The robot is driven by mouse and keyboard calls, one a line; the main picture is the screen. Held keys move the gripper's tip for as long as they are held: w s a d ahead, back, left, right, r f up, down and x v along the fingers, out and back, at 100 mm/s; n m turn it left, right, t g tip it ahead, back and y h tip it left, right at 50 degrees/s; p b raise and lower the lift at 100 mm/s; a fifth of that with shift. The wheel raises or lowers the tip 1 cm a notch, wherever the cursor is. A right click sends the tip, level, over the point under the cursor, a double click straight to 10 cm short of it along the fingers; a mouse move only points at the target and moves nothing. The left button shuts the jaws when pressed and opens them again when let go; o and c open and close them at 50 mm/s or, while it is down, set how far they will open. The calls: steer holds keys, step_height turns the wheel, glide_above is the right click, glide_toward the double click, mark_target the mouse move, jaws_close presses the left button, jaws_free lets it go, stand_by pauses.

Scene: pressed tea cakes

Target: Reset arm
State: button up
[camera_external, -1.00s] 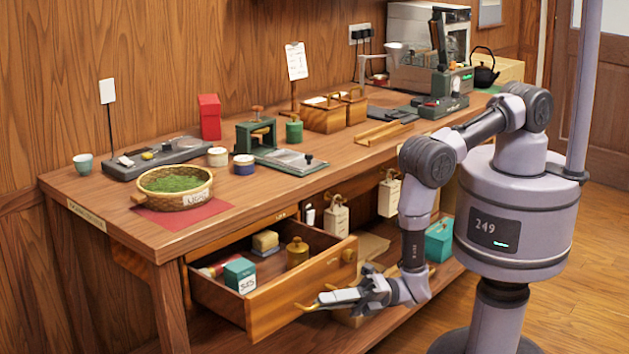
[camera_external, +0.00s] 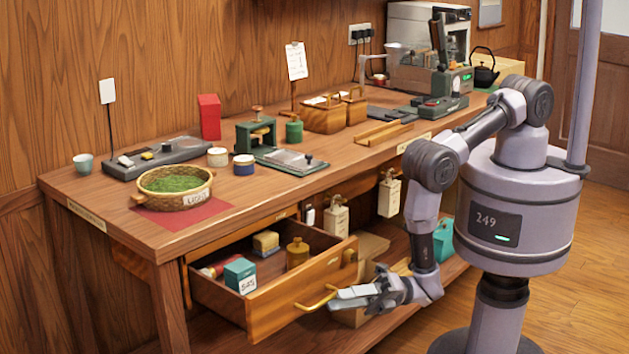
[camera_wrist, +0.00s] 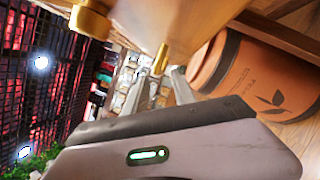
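My gripper (camera_external: 338,300) is low in front of the workbench, beside the brass handle (camera_external: 318,300) of the open drawer. In the wrist view my gripper (camera_wrist: 160,95) shows two pale fingers with a gap between them, open and empty. The brass handle (camera_wrist: 161,60) shows just beyond the fingertips, apart from them as far as I can tell. The drawer (camera_external: 290,300) is pulled well out and holds a teal box (camera_external: 240,273), a yellowish block (camera_external: 265,242) and a brass canister (camera_external: 297,254).
The bench top (camera_external: 120,205) carries a basket of green leaves (camera_external: 174,185) on a red mat, a green press (camera_external: 257,135) and several containers. Tags (camera_external: 336,218) hang under its front edge. A lower shelf lies beneath. A brown leaf-marked container (camera_wrist: 245,80) shows in the wrist view.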

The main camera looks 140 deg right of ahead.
steer(key=p+v, duration=0.1)
steer(key=v, duration=0.2)
steer(key=shift+s, duration=0.25)
